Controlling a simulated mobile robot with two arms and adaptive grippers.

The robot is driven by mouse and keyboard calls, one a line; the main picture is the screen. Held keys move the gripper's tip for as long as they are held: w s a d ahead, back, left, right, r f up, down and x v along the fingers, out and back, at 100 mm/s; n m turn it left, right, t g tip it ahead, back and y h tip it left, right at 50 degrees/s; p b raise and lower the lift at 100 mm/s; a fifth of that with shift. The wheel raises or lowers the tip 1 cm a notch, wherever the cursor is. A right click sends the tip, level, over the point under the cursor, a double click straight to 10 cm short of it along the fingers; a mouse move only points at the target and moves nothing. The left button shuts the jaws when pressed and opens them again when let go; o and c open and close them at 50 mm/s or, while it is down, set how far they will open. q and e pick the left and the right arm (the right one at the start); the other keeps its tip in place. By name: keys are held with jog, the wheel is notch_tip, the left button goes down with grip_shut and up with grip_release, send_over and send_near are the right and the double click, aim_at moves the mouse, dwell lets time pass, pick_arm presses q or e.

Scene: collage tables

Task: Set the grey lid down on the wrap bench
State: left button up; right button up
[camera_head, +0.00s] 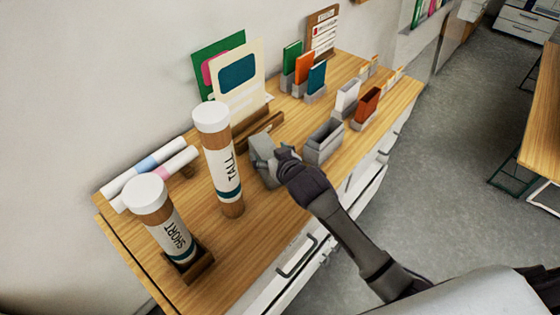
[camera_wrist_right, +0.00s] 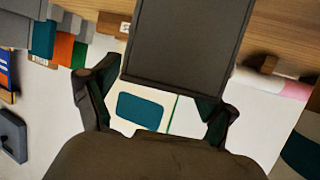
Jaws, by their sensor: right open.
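The grey lid (camera_head: 263,146) is a plain grey block-like piece over the wooden wrap bench (camera_head: 275,215), left of an open grey box (camera_head: 323,146). It shows as a dark grey slab (camera_wrist_right: 188,42) in the right wrist view. My right gripper (camera_head: 268,163) is at the lid, its fingers open; in the wrist view the fingers (camera_wrist_right: 160,100) stand on either side of the slab's near end. I cannot tell whether they touch it or whether its underside rests fully on the bench. My left gripper is not in view.
A tall tube (camera_head: 219,165) marked TALL and a short tube (camera_head: 166,225) marked SHORT stand left of the gripper. Rolled paper (camera_head: 145,172), cards (camera_head: 238,80) and small holders with coloured pieces (camera_head: 305,70) line the back. The front bench strip is mostly clear.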

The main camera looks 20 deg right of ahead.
jog(key=b+v, duration=0.1)
jog(key=v, duration=0.9)
jog(key=shift+s, duration=0.1)
jog(key=s+d+f+g+h, duration=0.1)
jog(key=s+d+f+g, duration=0.2)
jog(key=s, duration=0.6)
jog(key=s+d+f+g+h, duration=0.1)
jog(key=s+f+g, duration=0.35)
jog(key=s, duration=0.45)
jog(key=s+d+f+g, duration=0.2)
jog(key=s+f, duration=0.2)
jog(key=s, duration=0.5)
notch_tip(320, 180, down, 27)
jog(key=g+b, duration=0.2)
jog(key=s+d+f, duration=0.2)
jog(key=s+f, duration=1.5)
jog(key=shift+d+f+g+h+b, duration=0.3)
jog(key=shift+f+g+b, duration=0.05)
